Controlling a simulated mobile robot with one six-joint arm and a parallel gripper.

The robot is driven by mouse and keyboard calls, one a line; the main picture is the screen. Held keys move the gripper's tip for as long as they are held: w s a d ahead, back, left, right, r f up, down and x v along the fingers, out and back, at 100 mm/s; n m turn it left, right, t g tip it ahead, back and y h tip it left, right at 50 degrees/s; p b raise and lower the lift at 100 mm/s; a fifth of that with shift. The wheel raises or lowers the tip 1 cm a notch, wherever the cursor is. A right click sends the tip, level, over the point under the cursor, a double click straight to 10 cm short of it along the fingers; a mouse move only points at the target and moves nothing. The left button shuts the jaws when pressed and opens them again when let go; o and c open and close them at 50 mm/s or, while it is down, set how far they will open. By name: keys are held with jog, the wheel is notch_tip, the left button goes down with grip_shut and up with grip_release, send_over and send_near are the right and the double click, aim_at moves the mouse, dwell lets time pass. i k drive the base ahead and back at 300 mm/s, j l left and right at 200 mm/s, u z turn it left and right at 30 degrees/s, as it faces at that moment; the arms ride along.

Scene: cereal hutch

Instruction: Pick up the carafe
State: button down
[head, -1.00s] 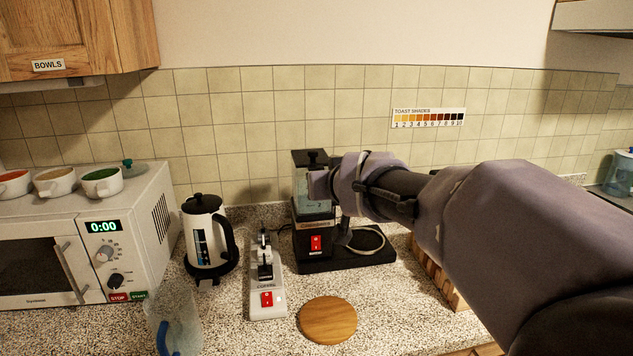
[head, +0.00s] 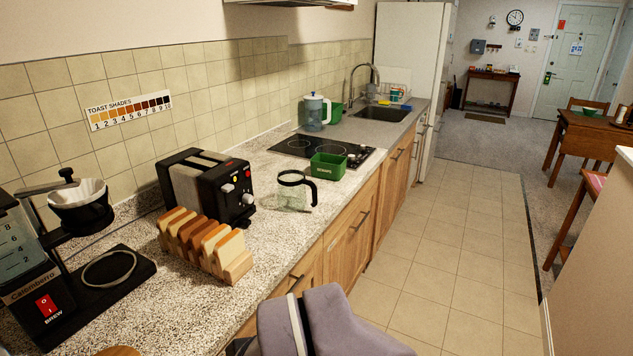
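The carafe (head: 291,199), clear glass with a black rim band and a black handle (head: 311,190), stands upright on the speckled counter, right of the toaster and near the counter's front edge. Its handle points right in the picture. My arm shows at the bottom middle of the head view, over the counter's front edge and the floor. My gripper is out of the frame, so its state is hidden.
The black coffee maker (head: 37,296), its plate empty, is at left. A toast rack (head: 236,268) and black toaster (head: 233,205) stand left of the carafe; a green bin (head: 328,167) and cooktop (head: 304,146) lie beyond it. The tiled floor (head: 440,250) at right is clear.

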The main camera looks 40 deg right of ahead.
aim_at(291, 195)
jog(key=z, duration=1.05)
jog(key=i+l+u, duration=1.05)
jog(key=l, duration=0.25)
jog(key=i+l+u, duration=0.3)
jog(key=l, duration=0.15)
jog(key=i+l+u, duration=0.1)
jog(key=l+u, duration=0.15)
jog(key=l, duration=0.2)
